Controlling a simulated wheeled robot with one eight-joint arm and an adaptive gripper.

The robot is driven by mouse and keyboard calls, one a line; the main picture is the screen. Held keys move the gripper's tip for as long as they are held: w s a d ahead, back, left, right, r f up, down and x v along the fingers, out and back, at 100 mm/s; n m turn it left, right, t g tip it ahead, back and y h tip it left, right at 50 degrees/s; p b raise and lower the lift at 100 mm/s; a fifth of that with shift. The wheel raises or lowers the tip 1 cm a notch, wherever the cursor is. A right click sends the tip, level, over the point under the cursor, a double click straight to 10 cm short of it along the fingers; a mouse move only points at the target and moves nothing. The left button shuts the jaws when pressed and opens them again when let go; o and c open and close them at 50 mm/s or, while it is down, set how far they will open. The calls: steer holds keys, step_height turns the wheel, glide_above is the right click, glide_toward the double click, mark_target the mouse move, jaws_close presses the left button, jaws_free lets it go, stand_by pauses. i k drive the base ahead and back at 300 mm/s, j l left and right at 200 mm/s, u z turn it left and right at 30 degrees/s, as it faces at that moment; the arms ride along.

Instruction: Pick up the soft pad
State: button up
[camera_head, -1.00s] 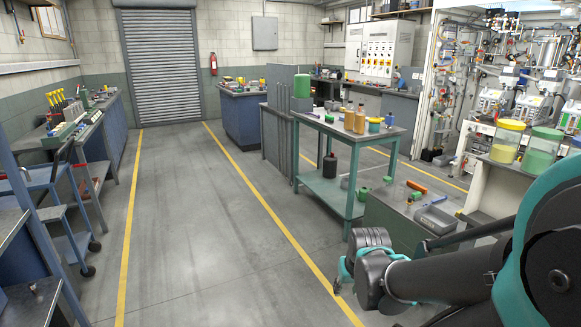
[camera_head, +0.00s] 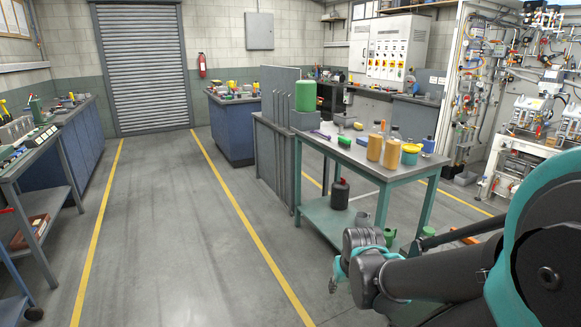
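I cannot make out the soft pad for certain. My arm reaches in from the right, folded low in front of the table. The end of my arm, with what seems to be my gripper (camera_head: 337,275), hangs over the floor, apart from the table top. Its fingers are too small and turned away to show whether they are open.
The aisle floor (camera_head: 165,235) is clear between yellow lines.

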mark_target(358, 126)
steer(key=i+z, duration=0.2)
steer(key=i, duration=0.3)
steer(key=i+j+z, duration=0.15)
steer(key=i, duration=0.4)
steer(key=i+j+z, duration=0.2)
steer(key=i, duration=0.3)
steer(key=i+j+z, duration=0.2)
steer(key=i+j, duration=0.15)
steer(key=i, duration=0.1)
